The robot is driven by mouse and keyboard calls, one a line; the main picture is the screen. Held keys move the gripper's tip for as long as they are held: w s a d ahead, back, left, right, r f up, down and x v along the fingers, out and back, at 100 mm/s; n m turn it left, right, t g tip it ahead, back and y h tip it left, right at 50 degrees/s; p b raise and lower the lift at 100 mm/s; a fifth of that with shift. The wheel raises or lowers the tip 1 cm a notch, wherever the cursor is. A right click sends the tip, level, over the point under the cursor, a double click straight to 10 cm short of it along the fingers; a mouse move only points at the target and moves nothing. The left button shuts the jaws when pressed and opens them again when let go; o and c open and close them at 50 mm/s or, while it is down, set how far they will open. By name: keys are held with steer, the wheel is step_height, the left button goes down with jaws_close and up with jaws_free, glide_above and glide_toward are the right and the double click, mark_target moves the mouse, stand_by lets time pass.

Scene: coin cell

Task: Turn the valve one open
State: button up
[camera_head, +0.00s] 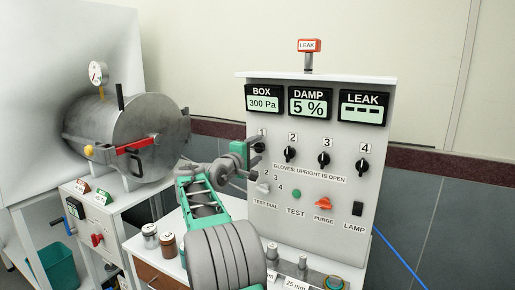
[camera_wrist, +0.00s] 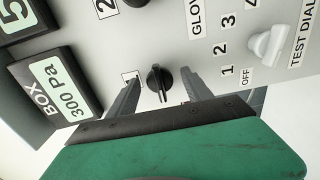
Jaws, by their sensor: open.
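Valve one (camera_wrist: 157,82) is a small black knob beside the label "1" on the grey panel. In the wrist view its grip bar lies roughly crosswise to the panel's upright direction. My gripper (camera_wrist: 160,78) is open, with one finger on each side of the knob; I cannot tell whether either finger touches it. In the head view my gripper (camera_head: 255,150) is at the panel's left side, and it hides most of valve one.
Knobs 2 (camera_head: 290,154), 3 (camera_head: 324,158) and 4 (camera_head: 364,161) stand to the right, looking upright. The panel print reads "GLOVES: UPRIGHT IS OPEN". A white test dial (camera_wrist: 267,45) sits below valve one. The BOX display (camera_head: 264,101) reads 300 Pa.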

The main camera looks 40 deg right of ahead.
steer(key=shift+w+d, duration=0.15)
steer(key=shift+d, duration=0.4)
jaws_close()
